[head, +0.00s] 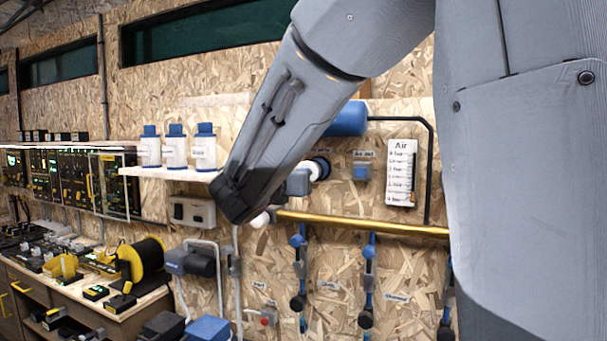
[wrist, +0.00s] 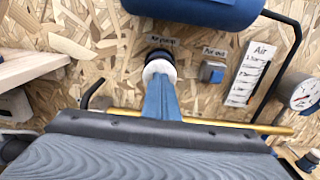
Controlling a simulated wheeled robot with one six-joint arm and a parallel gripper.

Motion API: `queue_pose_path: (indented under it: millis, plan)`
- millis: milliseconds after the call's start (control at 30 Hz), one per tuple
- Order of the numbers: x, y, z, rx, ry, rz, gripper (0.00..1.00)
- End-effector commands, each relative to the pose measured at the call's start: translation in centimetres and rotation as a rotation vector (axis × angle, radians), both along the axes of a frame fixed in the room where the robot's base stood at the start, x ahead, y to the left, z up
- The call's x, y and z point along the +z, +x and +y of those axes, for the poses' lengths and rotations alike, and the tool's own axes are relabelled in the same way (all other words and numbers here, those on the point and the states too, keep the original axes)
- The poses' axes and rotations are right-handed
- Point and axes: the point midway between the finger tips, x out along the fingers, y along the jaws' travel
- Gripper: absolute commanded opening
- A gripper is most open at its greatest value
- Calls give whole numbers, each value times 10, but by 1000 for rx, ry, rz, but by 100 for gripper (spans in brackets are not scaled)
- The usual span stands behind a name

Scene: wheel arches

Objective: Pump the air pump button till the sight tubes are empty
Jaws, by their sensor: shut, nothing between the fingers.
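In the head view my gripper (head: 298,182) is at the button's left side. Its tips overlap the button; I cannot tell whether it is pressed. Vertical blue tubes (head: 369,275) hang below a brass pipe, possibly the sight tubes; their fill level is unclear.
A blue tank (head: 348,118) is above the button. An "Air out" fitting (head: 362,172) and an "Air" card (head: 401,172) are to its right. The brass pipe (head: 365,224) runs below. A shelf with several bottles (head: 175,149) and a cluttered bench (head: 95,285) stand left.

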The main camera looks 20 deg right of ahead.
Motion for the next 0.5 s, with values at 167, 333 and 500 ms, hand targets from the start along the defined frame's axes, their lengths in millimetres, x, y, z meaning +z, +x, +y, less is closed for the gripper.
queue_pose_path:
  millis: [167, 333, 500]
  plan:
    - [0, -10, 11, 1, 1, 1, 0]
    - [0, -11, 12, 0, 0, 0, 0]
    - [0, -10, 11, -1, 0, 0, 0]
